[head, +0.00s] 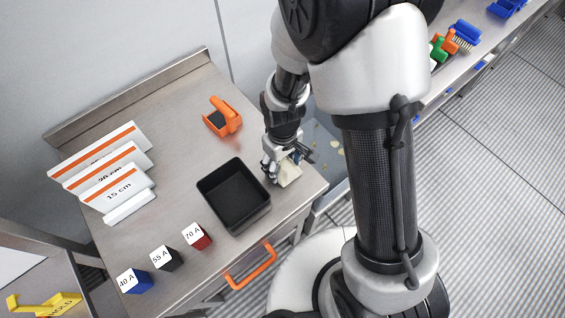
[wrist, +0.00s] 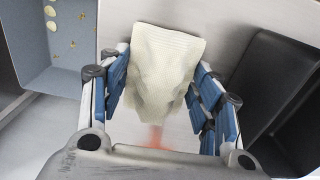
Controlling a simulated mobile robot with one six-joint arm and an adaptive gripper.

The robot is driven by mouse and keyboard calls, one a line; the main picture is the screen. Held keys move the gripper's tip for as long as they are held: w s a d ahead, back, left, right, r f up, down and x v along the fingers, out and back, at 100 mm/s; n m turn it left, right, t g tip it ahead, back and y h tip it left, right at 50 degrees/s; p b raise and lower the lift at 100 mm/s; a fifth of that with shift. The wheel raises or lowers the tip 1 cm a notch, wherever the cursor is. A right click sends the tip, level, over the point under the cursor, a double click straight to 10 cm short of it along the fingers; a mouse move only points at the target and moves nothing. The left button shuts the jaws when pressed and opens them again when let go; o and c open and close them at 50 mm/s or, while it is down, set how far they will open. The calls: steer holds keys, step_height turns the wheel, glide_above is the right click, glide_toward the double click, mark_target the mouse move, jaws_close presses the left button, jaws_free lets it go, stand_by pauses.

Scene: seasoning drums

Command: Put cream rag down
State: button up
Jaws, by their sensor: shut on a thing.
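The cream rag (head: 289,173) is at my gripper, over the right edge area of the steel table (head: 165,109), to the right of the black tray. In the wrist view the rag (wrist: 162,62) hangs crumpled between the blue-padded fingers of my gripper (wrist: 162,90). My gripper (head: 284,165) points down and is shut on the rag. I cannot tell whether the rag's lower end touches the tabletop.
A black tray (head: 215,190) stands just left of my gripper; it also shows in the wrist view (wrist: 262,75). An orange scoop-like holder (head: 222,117) stands behind. White labelled plates (head: 107,170) and blue, black and red blocks (head: 137,281) stand left. A grey bin (head: 322,150) is right.

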steer(key=shift+f, duration=0.2)
steer(key=o, duration=1.1)
steer(key=shift+o, duration=0.2)
steer(key=shift+r, duration=0.15)
step_height(320, 180, up, 12)
steer(key=p, duration=0.4)
step_height(320, 180, up, 12)
steer(key=m+t, duration=0.2)
steer(key=m, duration=0.1)
glide_above(282, 162)
steer(key=s+d, duration=0.3)
steer(key=d, duration=0.3)
steer(key=s+d+r+m+t, duration=0.2)
steer(key=s+d+r, duration=0.3)
steer(key=s+r, duration=0.3)
steer(key=shift+s+r+m+t, duration=0.3)
steer(key=shift+s+m, duration=0.6)
steer(key=shift+s, duration=0.3)
